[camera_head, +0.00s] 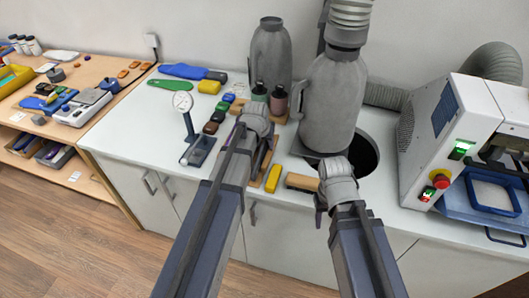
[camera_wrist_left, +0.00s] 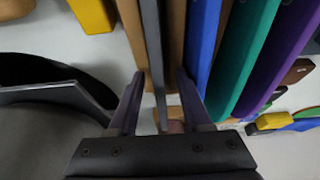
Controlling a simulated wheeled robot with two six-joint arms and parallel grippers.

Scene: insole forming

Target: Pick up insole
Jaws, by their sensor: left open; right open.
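A blue insole (camera_head: 182,71) and a green insole (camera_head: 170,84) lie flat at the back left of the white bench. In the left wrist view, long pieces stand side by side: thin grey (camera_wrist_left: 152,45), blue (camera_wrist_left: 203,40), green (camera_wrist_left: 240,55) and purple (camera_wrist_left: 285,55). I cannot tell if these are insoles. My left gripper (camera_wrist_left: 159,98) is open, its fingers on either side of the grey piece; contact is unclear. My left arm hides most of this row in the head view. My right gripper (camera_head: 321,205) is open and empty near the bench's front edge.
Grey canisters (camera_head: 331,105) stand behind my arms, beside a dark round hole (camera_head: 364,158). A dial gauge on a stand (camera_head: 183,102) is to the left. A machine (camera_head: 445,140) fills the right.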

